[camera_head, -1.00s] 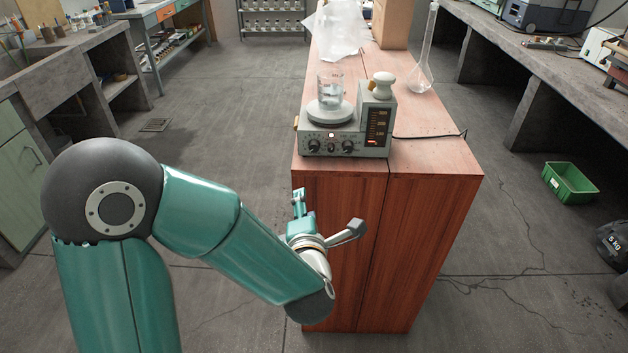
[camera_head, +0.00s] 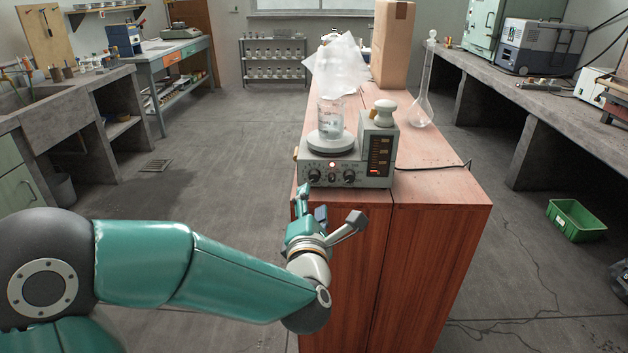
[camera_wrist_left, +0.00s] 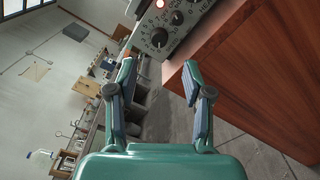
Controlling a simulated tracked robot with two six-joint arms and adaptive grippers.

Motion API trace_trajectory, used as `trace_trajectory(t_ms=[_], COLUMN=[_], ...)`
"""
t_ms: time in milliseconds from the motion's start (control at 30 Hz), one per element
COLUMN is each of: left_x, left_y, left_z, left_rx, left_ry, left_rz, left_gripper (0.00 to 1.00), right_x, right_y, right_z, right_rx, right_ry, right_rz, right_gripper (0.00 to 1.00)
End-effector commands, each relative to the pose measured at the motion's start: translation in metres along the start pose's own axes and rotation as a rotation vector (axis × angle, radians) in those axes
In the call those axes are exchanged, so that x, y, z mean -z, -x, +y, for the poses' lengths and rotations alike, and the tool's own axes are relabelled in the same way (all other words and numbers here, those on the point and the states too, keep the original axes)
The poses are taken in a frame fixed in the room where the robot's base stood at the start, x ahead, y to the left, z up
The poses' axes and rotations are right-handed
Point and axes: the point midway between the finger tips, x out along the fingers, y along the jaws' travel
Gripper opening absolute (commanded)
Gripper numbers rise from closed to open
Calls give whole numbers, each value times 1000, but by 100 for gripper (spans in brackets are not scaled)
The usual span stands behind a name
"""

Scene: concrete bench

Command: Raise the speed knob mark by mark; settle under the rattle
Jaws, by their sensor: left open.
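The grey stirrer (camera_head: 345,165) stands at the near end of the wooden bench top. Its front panel has two dark knobs, a left knob (camera_head: 315,176) and a right knob (camera_head: 349,177), with a lit red lamp (camera_head: 332,165) between them. My left gripper (camera_head: 329,205) is open and empty, just below and in front of the panel, apart from the knobs. In the left wrist view the panel (camera_wrist_left: 168,25) shows beyond the open fingers (camera_wrist_left: 163,88). My right gripper is not in view.
The wooden cabinet (camera_head: 425,265) drops away below the stirrer. A white-capped part (camera_head: 384,112) stands on the stirrer's right side. A long-necked flask (camera_head: 421,108), a crumpled clear sheet (camera_head: 338,68) and a cardboard box (camera_head: 393,45) stand farther back. A cable (camera_head: 440,168) runs right.

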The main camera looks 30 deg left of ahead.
Motion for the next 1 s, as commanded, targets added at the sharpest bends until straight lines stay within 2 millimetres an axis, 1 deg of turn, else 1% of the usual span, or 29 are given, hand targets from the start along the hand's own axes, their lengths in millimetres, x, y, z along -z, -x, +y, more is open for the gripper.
trace_trajectory(t_ms=[33,200,300,400,600,833,1000], left_x=[0,0,0,0,0,0,0], left_y=[-12,-46,-60,-71,-79,-79,-79], left_z=[1,1,0,0,0,0,0], left_rx=[-1,-1,0,1,1,1,1], left_ry=[-1,-1,-1,-1,-1,-1,-1], left_rz=[4,2,1,1,-1,-1,-1], left_gripper=[51,51,51,51,51,51,22], right_x=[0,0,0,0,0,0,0], right_y=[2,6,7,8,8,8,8], right_z=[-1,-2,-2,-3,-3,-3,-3], right_rx=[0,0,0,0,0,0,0], right_ry=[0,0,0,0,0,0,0], right_rz=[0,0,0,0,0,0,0], right_gripper=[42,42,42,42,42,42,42])
